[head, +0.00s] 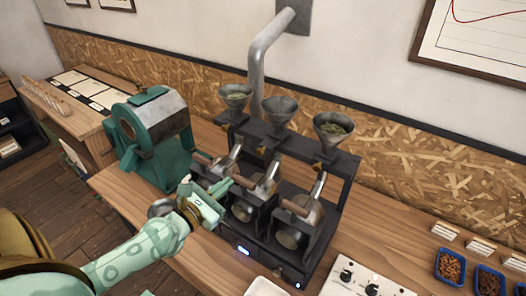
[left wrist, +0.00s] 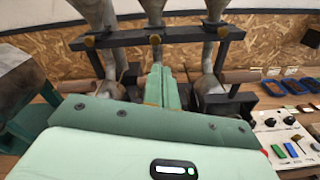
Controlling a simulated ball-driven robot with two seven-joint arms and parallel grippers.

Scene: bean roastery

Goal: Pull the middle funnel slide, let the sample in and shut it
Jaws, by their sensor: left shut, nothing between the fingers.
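The middle funnel (head: 280,112) is grey metal and stands in a dark rack (head: 300,140) between two others. Its inside looks grey, with no beans that I can make out. A small brass knob (head: 262,151) sits below it; the knob also shows in the left wrist view (left wrist: 155,39). Under it is the middle roaster unit with a metal chute (head: 270,175). My left gripper (head: 230,183) is shut and empty in front of the middle unit, below and apart from the knob. Its fingers (left wrist: 160,86) hide part of that unit. My right gripper is out of view.
The left funnel (head: 235,95) and right funnel (head: 333,128) hold greenish beans. A wooden handle (head: 293,207) juts from the right unit. A green machine (head: 150,135) stands left. A control box (head: 362,280) and blue bean trays (head: 450,265) lie right on the wooden counter.

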